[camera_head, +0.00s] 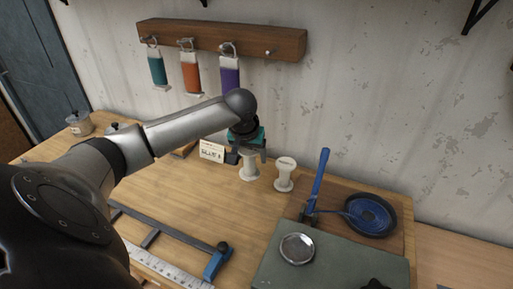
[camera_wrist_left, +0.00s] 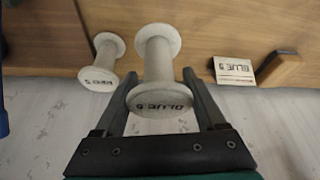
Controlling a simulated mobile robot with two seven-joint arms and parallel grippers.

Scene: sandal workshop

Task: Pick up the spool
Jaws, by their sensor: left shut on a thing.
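A pale spool (camera_head: 249,172) stands upright on the wooden bench, and my left gripper (camera_head: 250,152) is over it from above. In the left wrist view the same spool (camera_wrist_left: 158,62) sits between the two fingers, its top flange marked BLUE. My left gripper is shut on this spool. I cannot tell whether its base is clear of the bench. A second pale spool (camera_head: 285,174) stands just right of it, untouched; in the left wrist view this one (camera_wrist_left: 101,62) is marked RED.
A small card (camera_head: 211,151) marked BLUE stands left of the spools. A grey-green mat (camera_head: 335,262) with a round metal dish (camera_head: 297,248), a blue-handled tool (camera_head: 319,175) and a blue round pan (camera_head: 370,214) lie to the right. A clamp (camera_head: 215,262) and ruler lie in front.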

